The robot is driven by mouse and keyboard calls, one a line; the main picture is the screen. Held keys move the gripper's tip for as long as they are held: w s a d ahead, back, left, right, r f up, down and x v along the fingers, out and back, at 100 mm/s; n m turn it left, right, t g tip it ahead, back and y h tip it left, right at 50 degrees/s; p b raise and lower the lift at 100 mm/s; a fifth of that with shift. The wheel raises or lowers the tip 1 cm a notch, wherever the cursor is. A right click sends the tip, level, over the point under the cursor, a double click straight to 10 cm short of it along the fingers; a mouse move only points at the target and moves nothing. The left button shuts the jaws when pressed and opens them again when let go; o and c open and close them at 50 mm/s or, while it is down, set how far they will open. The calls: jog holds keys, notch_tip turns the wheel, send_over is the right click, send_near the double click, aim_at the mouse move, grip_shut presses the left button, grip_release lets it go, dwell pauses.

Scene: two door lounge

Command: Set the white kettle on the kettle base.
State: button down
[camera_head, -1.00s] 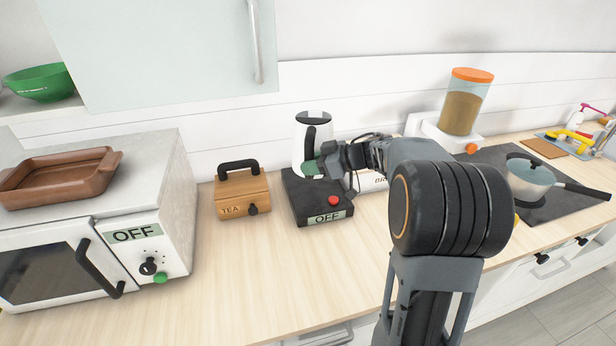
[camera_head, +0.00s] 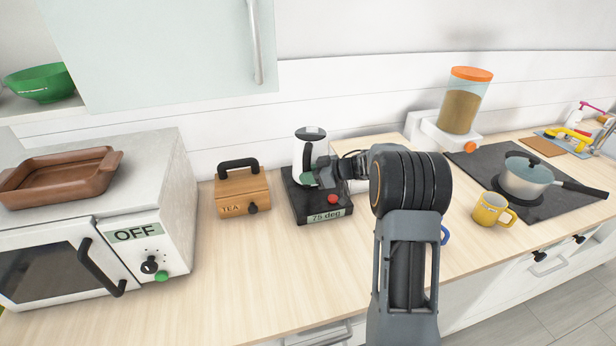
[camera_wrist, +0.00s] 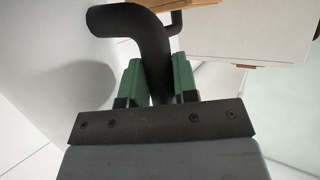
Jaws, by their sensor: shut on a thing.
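The white kettle (camera_head: 299,154) stands upright on the black kettle base (camera_head: 300,206) in the head view. The base has a red knob, and its display reads "75 deg". My gripper (camera_head: 313,178) is at the kettle's right side, shut on its black handle. In the wrist view, the dark handle (camera_wrist: 156,55) passes between the green finger pads of my gripper (camera_wrist: 157,82). My gripper hides part of the kettle's lower right side.
A wooden tea box (camera_head: 242,194) stands close left of the base, with the microwave (camera_head: 160,215) beyond it. A yellow mug (camera_head: 489,209) and a hob with a pot (camera_head: 527,178) are to the right.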

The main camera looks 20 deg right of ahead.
jog(key=shift+f, duration=0.25)
jog(key=c, duration=0.9)
grip_release()
jog(key=shift+f, duration=0.2)
